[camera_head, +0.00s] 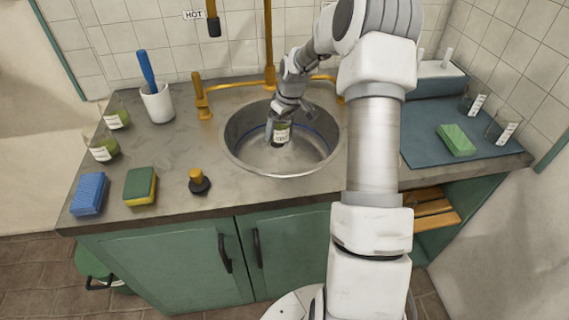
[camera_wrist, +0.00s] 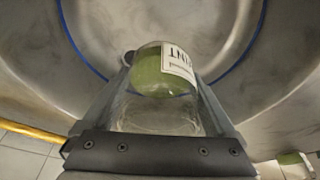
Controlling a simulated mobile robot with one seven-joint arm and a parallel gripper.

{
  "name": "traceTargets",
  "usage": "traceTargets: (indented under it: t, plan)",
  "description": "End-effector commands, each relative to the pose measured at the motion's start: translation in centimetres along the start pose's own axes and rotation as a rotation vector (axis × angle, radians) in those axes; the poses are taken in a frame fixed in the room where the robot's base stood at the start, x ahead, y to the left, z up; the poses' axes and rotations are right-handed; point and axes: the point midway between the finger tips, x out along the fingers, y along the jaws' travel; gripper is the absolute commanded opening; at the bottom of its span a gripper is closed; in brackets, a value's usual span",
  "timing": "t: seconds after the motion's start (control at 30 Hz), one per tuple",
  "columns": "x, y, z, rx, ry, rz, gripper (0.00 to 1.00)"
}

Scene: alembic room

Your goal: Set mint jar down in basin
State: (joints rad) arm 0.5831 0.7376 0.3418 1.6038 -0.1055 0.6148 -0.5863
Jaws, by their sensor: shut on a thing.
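The mint jar (camera_head: 281,132) is a small glass jar with green contents and a white label. In the wrist view the jar (camera_wrist: 162,75) sits between my fingers, and its label shows part of the word "MINT". My gripper (camera_head: 279,122) is shut on it. The round metal basin (camera_head: 240,152) is sunk in the counter, and my gripper and the jar are inside its rim. In the wrist view the basin (camera_wrist: 225,40) fills the background, with a blue line around its wall. I cannot tell whether the jar touches the basin floor.
Two green-filled jars (camera_head: 103,147), a white cup with a blue-handled tool (camera_head: 157,103), a blue sponge (camera_head: 89,193), a green-yellow sponge (camera_head: 140,186) and a black-and-brass stopper (camera_head: 199,181) stand left. A brass tap (camera_head: 269,45) rises behind. A blue mat (camera_head: 425,140) with a green sponge lies right.

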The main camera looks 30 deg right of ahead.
Motion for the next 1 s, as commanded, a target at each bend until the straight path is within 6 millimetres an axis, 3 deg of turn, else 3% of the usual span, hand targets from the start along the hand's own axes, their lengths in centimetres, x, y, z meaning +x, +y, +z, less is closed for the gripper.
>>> traceTargets:
  t: [0.17, 0.4, 0.67, 0.83, 1.0]
  plan:
    - [0.8, 0.4, 0.3, 0.006, -0.002, 0.001, 0.26]
    - [5.0, 0.4, 1.6, 0.006, -0.003, 0.000, 0.26]
    - [7.2, 0.5, 2.1, 0.006, -0.002, 0.001, 0.26]
    - [9.5, 0.4, 2.8, 0.006, -0.002, 0.000, 0.26]
    - [10.0, 0.5, 2.9, 0.005, 0.000, 0.003, 0.26]
